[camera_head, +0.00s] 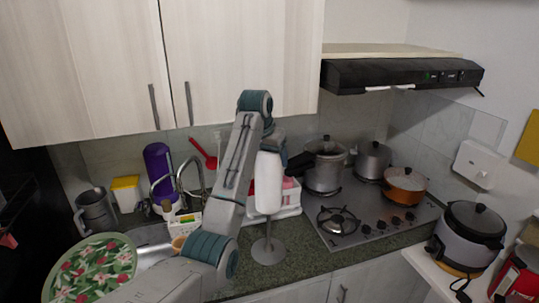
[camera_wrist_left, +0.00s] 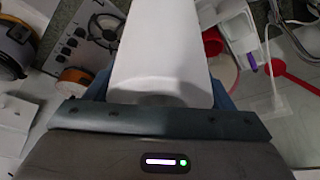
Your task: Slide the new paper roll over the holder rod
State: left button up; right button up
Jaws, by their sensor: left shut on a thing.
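The white paper roll (camera_head: 268,185) hangs upright from my left gripper (camera_head: 268,149), which is shut on its upper end. In the left wrist view the roll (camera_wrist_left: 160,50) fills the space between the fingers of my left gripper (camera_wrist_left: 160,92). The grey holder (camera_head: 269,252) stands on the counter directly below the roll, with its round base flat. A short length of its rod (camera_head: 268,228) shows between the base and the roll's lower end. The rod's upper part is hidden, so I cannot tell whether it is inside the roll or behind it. My right gripper is out of view.
A white rack (camera_head: 290,202) stands close behind the roll on the right. The stove (camera_head: 365,225) with several pots is further right. The faucet (camera_head: 190,177) and a floral plate (camera_head: 95,268) are to the left. The range hood (camera_head: 400,76) juts out at upper right.

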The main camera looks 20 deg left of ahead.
aim_at(269, 207)
pick_arm(q)
jog(key=shift+s+f+b, duration=0.1)
jog(key=shift+f+b, duration=1.25)
jog(key=shift+f, duration=7.95)
jog(key=o, duration=1.4)
jog(key=shift+f, duration=0.1)
